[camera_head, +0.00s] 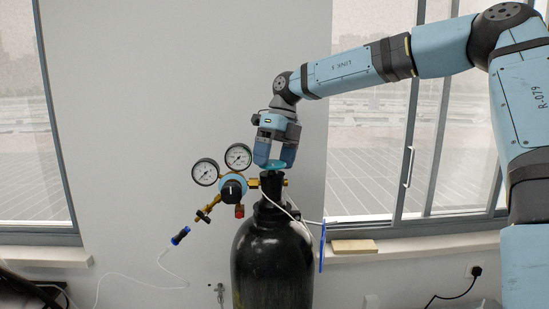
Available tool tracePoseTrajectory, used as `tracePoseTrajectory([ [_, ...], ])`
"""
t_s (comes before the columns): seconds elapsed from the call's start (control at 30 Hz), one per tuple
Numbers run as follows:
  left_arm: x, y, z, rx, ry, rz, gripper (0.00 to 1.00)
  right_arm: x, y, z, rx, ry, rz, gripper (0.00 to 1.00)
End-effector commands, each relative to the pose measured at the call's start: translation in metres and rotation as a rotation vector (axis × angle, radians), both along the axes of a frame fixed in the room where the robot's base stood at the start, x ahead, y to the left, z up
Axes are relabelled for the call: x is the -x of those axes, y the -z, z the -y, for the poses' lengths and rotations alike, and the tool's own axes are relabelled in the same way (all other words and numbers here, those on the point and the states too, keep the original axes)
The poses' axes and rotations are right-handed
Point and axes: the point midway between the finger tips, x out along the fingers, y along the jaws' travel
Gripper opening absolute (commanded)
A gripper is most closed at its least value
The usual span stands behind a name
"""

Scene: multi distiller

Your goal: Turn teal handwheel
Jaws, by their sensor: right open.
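The teal handwheel (276,165) sits on top of a black gas cylinder (272,262), at the valve. My right gripper (275,163) comes down over it from above. Its two blue fingers are spread, one on each side of the handwheel, and part of the wheel is hidden behind them. I cannot tell whether the fingers touch the rim. My left gripper is not in view.
A regulator (232,187) with two round gauges is fixed to the left of the valve. A thin white tube runs from a blue connector (180,235). A wooden block (354,246) lies on the right windowsill. Windows stand on both sides of a bare wall.

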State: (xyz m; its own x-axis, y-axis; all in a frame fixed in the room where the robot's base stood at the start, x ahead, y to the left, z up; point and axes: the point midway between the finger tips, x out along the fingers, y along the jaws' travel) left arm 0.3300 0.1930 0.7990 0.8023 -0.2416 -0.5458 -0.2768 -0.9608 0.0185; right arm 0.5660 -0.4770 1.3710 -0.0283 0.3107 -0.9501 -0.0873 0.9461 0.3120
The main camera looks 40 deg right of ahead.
Motion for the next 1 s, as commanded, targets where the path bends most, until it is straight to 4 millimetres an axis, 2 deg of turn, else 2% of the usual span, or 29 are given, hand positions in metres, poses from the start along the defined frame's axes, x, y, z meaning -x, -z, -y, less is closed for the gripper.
tracePoseTrajectory([
  [0.2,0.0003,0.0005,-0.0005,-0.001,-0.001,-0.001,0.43,0.0,0.0003,0.0,0.0,0.0,0.0,0.86],
  [0.27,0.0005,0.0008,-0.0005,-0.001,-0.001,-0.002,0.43,0.0,0.0002,0.0,0.0,0.0,0.0,0.75],
  [0.4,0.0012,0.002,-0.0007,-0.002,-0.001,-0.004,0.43,0.0,0.0,0.0,0.0,0.0,0.0,0.43],
  [0.43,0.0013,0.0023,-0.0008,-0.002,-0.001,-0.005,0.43,0.0,0.0,0.0,0.0,0.0,0.0,0.39],
  [0.73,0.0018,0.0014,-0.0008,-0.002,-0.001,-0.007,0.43,-0.0004,-0.0008,0.0,0.0,-0.028,0.0,0.39],
  [1.0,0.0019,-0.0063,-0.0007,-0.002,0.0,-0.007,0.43,-0.0014,-0.0015,0.0001,-0.001,-0.176,-0.001,0.39],
])
